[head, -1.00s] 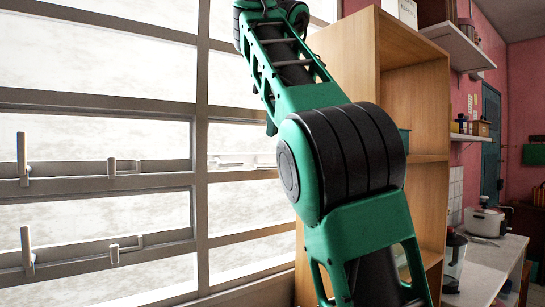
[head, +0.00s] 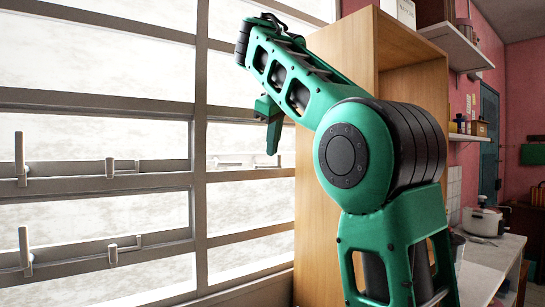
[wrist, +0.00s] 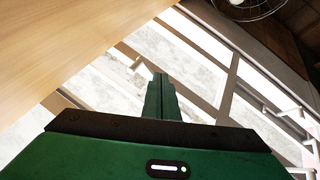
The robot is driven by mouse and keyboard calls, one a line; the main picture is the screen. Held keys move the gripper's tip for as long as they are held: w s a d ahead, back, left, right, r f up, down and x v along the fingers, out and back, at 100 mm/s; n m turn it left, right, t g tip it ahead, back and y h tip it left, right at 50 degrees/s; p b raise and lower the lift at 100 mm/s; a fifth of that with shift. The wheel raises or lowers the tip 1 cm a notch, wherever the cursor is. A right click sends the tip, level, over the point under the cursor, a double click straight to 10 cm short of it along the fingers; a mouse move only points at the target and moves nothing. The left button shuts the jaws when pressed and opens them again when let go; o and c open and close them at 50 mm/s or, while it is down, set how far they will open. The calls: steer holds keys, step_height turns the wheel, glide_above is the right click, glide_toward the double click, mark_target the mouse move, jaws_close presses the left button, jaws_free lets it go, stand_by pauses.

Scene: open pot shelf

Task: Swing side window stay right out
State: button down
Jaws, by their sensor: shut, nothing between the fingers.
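The window (head: 100,130) fills the left of the head view, with pale bars and cloudy panes. Small pale stays stand on its rails: an upper one (head: 110,168), a lower one (head: 113,253), and taller handles (head: 21,160) at far left. Another pale fitting (head: 228,163) shows faintly in the right-hand section. I cannot tell which is the side window stay. My gripper (head: 273,145) is shut and empty, pointing down before the right-hand section.
A tall wooden shelf unit (head: 335,90) stands close right of my gripper; its side panel (wrist: 60,45) fills the upper left of the wrist view. A wire fan (wrist: 245,5) is at the wrist view's top. A counter with a pot (head: 484,220) stands at right.

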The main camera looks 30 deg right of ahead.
steer(key=shift+w+d+f, duration=0.35)
steer(key=shift+w+d, duration=0.25)
steer(key=shift+w+d+f, duration=0.4)
steer(key=shift+w+d, duration=0.2)
steer(key=shift+d, duration=0.05)
steer(key=shift+w+d+f, duration=0.35)
steer(key=shift+w+d, duration=0.25)
